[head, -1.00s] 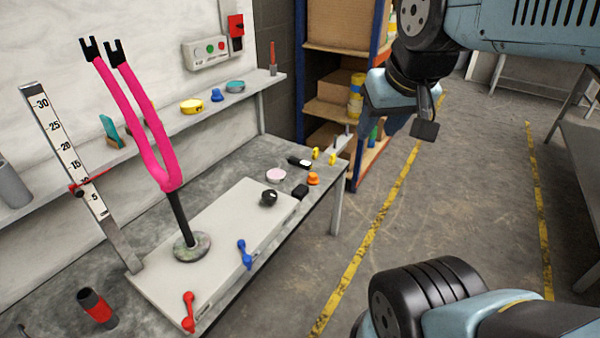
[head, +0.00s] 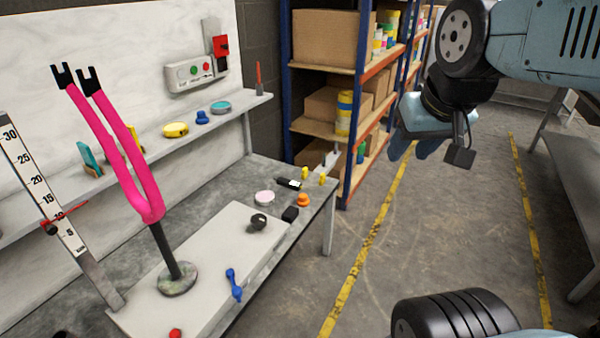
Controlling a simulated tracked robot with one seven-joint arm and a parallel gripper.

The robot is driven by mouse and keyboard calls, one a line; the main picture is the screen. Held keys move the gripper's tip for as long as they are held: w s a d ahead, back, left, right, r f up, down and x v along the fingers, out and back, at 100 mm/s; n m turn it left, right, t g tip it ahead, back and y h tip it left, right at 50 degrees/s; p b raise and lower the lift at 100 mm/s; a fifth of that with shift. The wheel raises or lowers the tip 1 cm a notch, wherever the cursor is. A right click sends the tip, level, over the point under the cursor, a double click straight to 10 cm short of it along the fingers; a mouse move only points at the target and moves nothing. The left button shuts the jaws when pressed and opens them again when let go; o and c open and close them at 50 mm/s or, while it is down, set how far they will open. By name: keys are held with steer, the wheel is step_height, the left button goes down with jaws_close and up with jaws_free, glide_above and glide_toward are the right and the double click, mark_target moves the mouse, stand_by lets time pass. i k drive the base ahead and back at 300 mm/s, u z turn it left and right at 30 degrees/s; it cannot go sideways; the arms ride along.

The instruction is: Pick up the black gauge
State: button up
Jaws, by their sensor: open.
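A small round black thing with a light mark, which looks like the black gauge (head: 258,221), sits on the right part of the pale raised slab on the workbench. My gripper (head: 411,148) hangs at the upper right, over the open floor and well apart from the gauge and the bench. Its blue fingers point down and are open, with nothing seen between them.
A pink fork on a stand (head: 163,250) rises from the pale slab (head: 215,258). A blue handle (head: 234,284), a black block (head: 290,214), an orange knob (head: 303,200) and a pink disc (head: 264,198) lie near the gauge.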

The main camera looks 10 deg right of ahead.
mark_target(290, 184)
steer(key=z, duration=0.25)
steer(key=i, duration=1.65)
steer(key=u, duration=0.8)
steer(key=k, duration=0.8)
steer(key=u, duration=0.2)
steer(key=i, duration=0.8)
steer(key=z, duration=0.15)
